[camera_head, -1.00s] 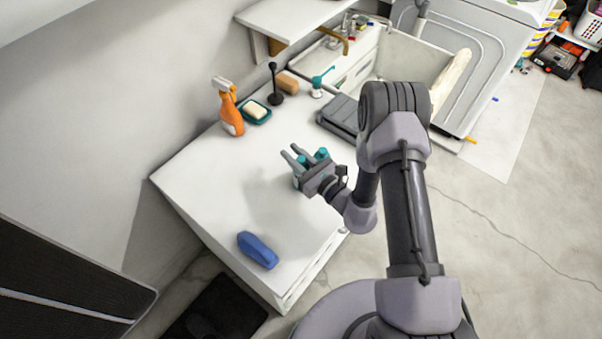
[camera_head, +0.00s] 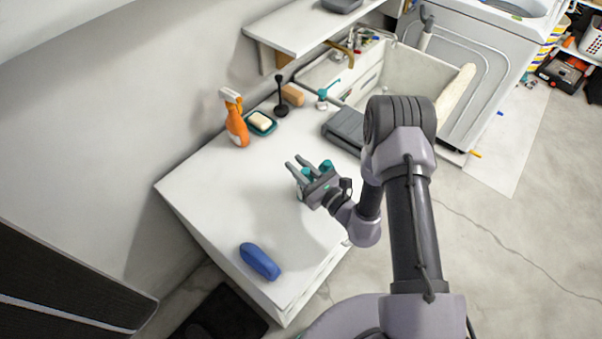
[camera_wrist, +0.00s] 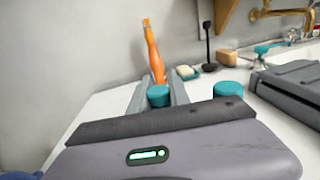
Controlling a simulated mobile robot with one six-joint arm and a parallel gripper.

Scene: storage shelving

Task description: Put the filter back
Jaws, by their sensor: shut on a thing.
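My gripper (camera_head: 296,165) is over the white counter (camera_head: 215,205), its fingers pointing toward the back wall. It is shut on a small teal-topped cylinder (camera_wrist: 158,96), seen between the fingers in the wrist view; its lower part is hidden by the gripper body. A second teal-topped cylinder (camera_wrist: 228,89) stands just right of the fingers, and also shows in the head view (camera_head: 326,164). I cannot tell for sure which of these is the filter. A dark grey flat case (camera_head: 343,128) lies on the counter beyond, toward the sink.
An orange spray bottle (camera_head: 237,128), a soap dish (camera_head: 262,124), a black-handled tool (camera_head: 281,103) and a tan block (camera_head: 293,95) stand at the back. A blue object (camera_head: 260,261) lies near the front edge. The counter's left and middle are clear.

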